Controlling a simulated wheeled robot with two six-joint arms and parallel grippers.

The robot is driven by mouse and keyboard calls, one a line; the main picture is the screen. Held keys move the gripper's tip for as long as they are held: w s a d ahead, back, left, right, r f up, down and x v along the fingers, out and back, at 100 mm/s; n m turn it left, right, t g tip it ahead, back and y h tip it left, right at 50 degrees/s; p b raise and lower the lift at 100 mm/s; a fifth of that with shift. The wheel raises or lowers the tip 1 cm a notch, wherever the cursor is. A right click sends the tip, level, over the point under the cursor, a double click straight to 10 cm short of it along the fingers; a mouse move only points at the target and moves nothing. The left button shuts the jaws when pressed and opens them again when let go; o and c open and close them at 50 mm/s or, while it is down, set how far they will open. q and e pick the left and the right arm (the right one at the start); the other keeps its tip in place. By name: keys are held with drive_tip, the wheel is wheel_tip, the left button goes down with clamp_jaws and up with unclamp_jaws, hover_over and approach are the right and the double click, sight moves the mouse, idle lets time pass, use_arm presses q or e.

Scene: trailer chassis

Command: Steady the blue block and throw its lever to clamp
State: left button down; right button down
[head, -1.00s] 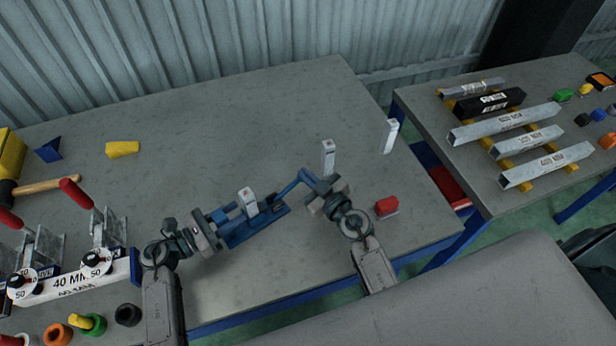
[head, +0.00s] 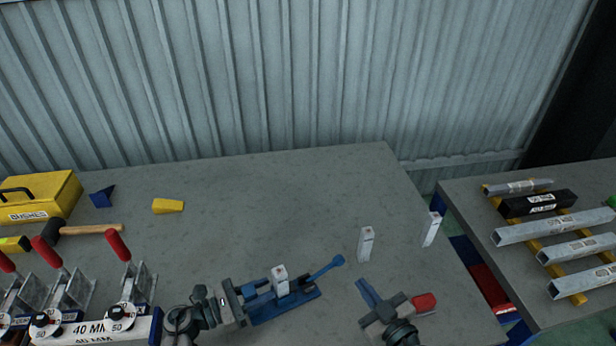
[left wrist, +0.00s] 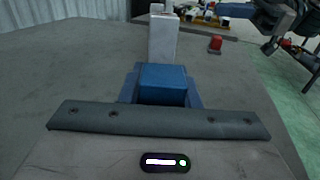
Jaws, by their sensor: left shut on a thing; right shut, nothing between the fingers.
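The blue block (head: 285,304) lies on the grey table (head: 260,205), with an upright pale post (head: 281,281) standing in it. Its blue lever (head: 322,269) reaches out to the right and slightly up, ending in a round knob. My left gripper (head: 240,300) is shut on the left end of the block; the left wrist view shows the blue block (left wrist: 163,84) just beyond the dark gripper edge. My right gripper (head: 368,294) is shut and empty, to the right of the block, below the lever knob and apart from it.
Two pale posts (head: 366,244) (head: 432,229) stand on the right of the table. A red block (head: 424,303) is beside my right gripper. Red-handled toggle clamps (head: 120,290), a hammer (head: 90,229) and a yellow box (head: 40,197) are left. The back middle is clear.

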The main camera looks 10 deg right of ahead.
use_arm(q)
drive_tip(key=c, duration=0.8)
unclamp_jaws()
drive_tip(key=shift+o, duration=0.2)
drive_tip(key=shift+a, duration=0.1)
drive_tip(key=b+v, duration=0.2)
drive_tip(key=v, duration=0.4)
drive_tip(key=shift+a+f, duration=0.15)
drive_tip(key=shift+a, duration=0.1)
drive_tip(key=shift+s+a, duration=0.25)
drive_tip(key=shift+a, duration=0.4)
drive_tip(key=o, duration=0.6)
drive_tip(key=shift+c, duration=0.2)
